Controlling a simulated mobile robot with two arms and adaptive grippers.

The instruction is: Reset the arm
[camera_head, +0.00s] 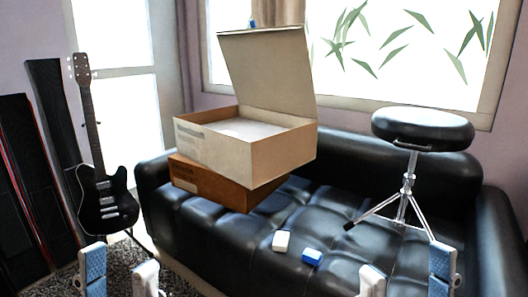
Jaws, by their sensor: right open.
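My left gripper (119,276) is at the bottom left edge of the head view, its two fingers upright and apart with nothing between them. My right gripper (407,276) is at the bottom right edge, also with its fingers apart and nothing seen between them. Only the finger ends of both show; the arms are out of view. Both appear in front of the black sofa (330,190), apart from the objects on it.
An open cardboard box (265,158) sits on a brown box (215,184) on the sofa. A white block (281,241) and a blue-and-white block (312,257) lie on the seat. A black stool (422,128) stands right; a guitar (108,200) stands left.

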